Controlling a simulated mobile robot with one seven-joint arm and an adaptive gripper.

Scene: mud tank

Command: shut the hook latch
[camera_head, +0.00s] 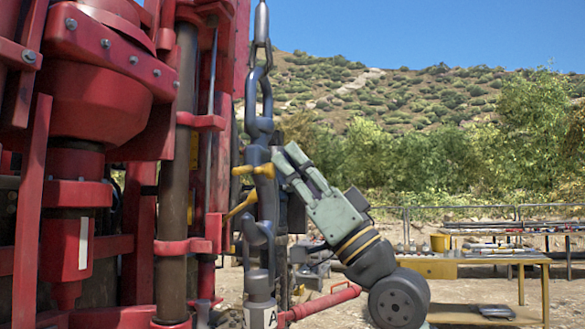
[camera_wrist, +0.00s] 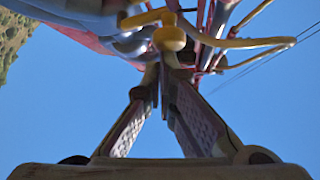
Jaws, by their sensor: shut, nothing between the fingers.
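A dark grey hook (camera_head: 266,205) hangs from a chain in the middle of the head view. Its curved tip (camera_head: 256,234) shows low on the left side. A yellow latch piece (camera_head: 241,206) juts out down-left from the hook, apart from the tip. Another yellow fitting (camera_head: 252,170) sits higher on the hook. My gripper (camera_head: 282,156) is right of the hook's upper part, with shut fingers close to that fitting. In the wrist view my fingertips (camera_wrist: 165,62) meet just below a yellow knob (camera_wrist: 170,38), with nothing between them. I cannot tell whether they touch it.
The heavy chain (camera_head: 259,95) runs upward. Red rig machinery (camera_head: 100,90) fills the left side. A grey block marked A (camera_head: 260,302) is below the hook. A yellow workbench (camera_head: 460,266) with tools stands at right. The space between my arm and the bench looks free.

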